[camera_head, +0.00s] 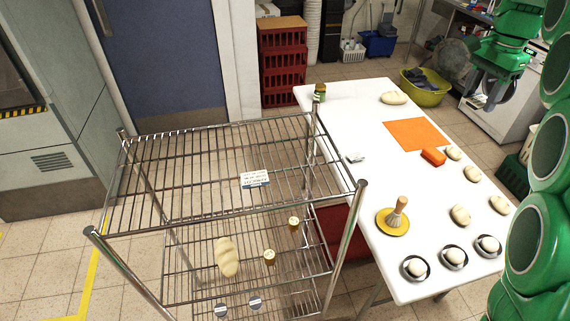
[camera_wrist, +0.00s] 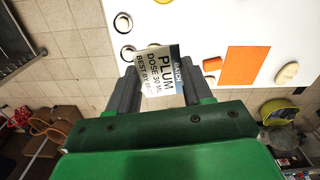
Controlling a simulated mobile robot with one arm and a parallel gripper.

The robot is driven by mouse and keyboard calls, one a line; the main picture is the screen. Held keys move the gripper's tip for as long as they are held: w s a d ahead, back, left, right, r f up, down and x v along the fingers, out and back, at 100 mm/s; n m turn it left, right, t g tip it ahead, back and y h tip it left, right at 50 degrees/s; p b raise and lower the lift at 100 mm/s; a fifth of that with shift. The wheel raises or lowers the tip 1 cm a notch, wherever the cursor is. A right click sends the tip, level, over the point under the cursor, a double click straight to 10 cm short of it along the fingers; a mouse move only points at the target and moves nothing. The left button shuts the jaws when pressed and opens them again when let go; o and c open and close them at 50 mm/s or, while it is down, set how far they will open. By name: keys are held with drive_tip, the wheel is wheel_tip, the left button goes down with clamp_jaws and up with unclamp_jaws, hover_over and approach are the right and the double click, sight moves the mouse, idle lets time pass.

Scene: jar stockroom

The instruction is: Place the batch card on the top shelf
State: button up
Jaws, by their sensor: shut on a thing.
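The batch card (camera_wrist: 157,72), white with a blue strip and the printed words "PLUM" and "DOSE 30 ML", is between the fingers of my gripper in the wrist view. My gripper (camera_head: 479,87) is shut on it, raised at the upper right of the head view, beyond the white table's right edge. The wire rack's top shelf (camera_head: 180,150) is at the left, far from my gripper. Another white and blue printed card (camera_head: 255,179) appears on the top shelf near its right side.
Lower rack shelves hold a loaf (camera_head: 227,257) and jars. Most of the top shelf is clear.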

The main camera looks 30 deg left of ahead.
drive_tip(key=shift+r, duration=0.85)
drive_tip(key=shift+s+a+r, duration=0.1)
drive_tip(key=shift+a, duration=0.15)
drive_tip(key=s+a+n, duration=0.4)
drive_tip(key=s+a, duration=0.3)
drive_tip(key=a, duration=0.5)
drive_tip(key=s+a+n, duration=0.4)
drive_tip(key=s+a, duration=0.4)
drive_tip(key=a, duration=0.4)
drive_tip(key=s+a+n, duration=0.4)
drive_tip(key=s+a, duration=0.3)
drive_tip(key=s, duration=0.4)
drive_tip(key=s+a+n, duration=0.4)
drive_tip(key=s+a, duration=0.2)
drive_tip(key=s, duration=0.4)
hover_over(233, 152)
drive_tip(key=d, duration=0.1)
drive_tip(key=f, duration=1.3)
drive_tip(key=shift+s+d+f, duration=0.1)
drive_tip(key=shift+s+f, duration=0.2)
drive_tip(key=shift+s, duration=0.1)
drive_tip(key=shift+w+a+f, duration=0.35)
drive_tip(key=shift+a+f, duration=0.15)
drive_tip(key=shift+f, duration=1.8)
